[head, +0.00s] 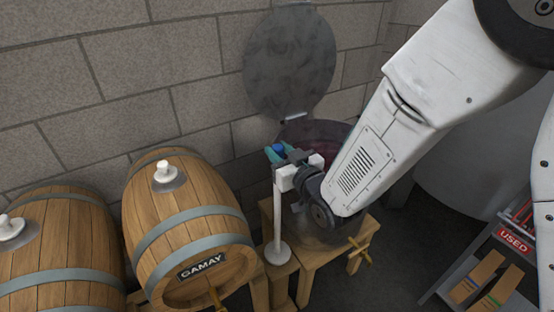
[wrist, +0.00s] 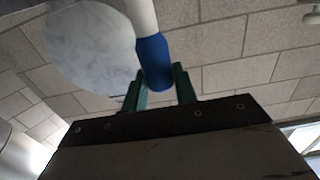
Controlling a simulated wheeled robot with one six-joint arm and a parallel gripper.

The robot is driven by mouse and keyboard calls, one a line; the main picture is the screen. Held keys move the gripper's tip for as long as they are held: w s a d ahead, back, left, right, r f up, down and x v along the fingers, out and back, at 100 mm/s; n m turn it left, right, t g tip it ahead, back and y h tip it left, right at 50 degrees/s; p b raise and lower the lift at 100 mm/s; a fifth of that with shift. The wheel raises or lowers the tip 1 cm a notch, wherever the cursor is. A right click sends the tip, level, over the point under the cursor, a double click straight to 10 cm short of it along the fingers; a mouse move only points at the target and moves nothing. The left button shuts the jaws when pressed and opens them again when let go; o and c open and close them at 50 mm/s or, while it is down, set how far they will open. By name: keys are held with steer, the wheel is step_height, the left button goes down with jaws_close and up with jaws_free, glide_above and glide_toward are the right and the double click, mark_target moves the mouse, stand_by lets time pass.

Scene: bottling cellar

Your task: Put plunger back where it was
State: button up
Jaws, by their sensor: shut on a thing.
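The plunger (head: 278,222) is a white rod with a round white foot and a blue grip (head: 279,148) at its top. It hangs upright in the head view, between the GAMAY barrel and the vat's wooden stand. My gripper (head: 275,153) is shut on the blue grip, its teal fingers on either side. In the wrist view the blue grip (wrist: 154,62) sits between the fingers (wrist: 158,88). The vat (head: 318,132) is partly hidden behind my arm, with purple showing at its opening. Its round grey lid (head: 290,60) stands raised against the wall.
The GAMAY barrel (head: 190,235) with a white bung (head: 166,171) lies left of the plunger, another barrel (head: 60,240) further left. The wooden stand (head: 325,258) and a tap (head: 358,246) are close by. A shelf with a USED sign (head: 513,240) stands at right.

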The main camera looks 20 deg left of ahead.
steer(key=shift+w+a, duration=0.15)
steer(key=shift+a, duration=0.3)
steer(key=shift+w+f, duration=0.15)
steer(key=shift+f, duration=0.15)
steer(key=shift+d+f, duration=0.15)
steer(key=shift+f, duration=1.4)
steer(key=o, duration=1)
steer(key=shift+o, duration=0.2)
